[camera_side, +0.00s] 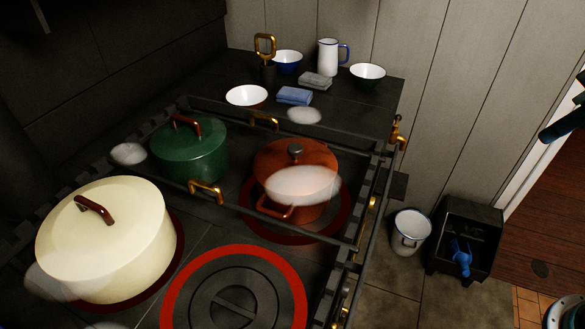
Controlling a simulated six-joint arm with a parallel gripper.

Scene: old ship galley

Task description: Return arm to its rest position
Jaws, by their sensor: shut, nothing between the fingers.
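My gripper is not visible in the side view, so its fingers and its pose are hidden from me. No held object can be seen. A dark, rounded piece (562,122) juts in at the right edge. I cannot tell what it belongs to.
The black stove (205,259) carries a cream pot (120,250), a green pot (190,155) and an orange pot (270,165) behind metal rails. Pale blurred puffs hang around them. Bowls, folded cloths and a jug (328,57) stand behind. A bucket (409,238) is on the floor.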

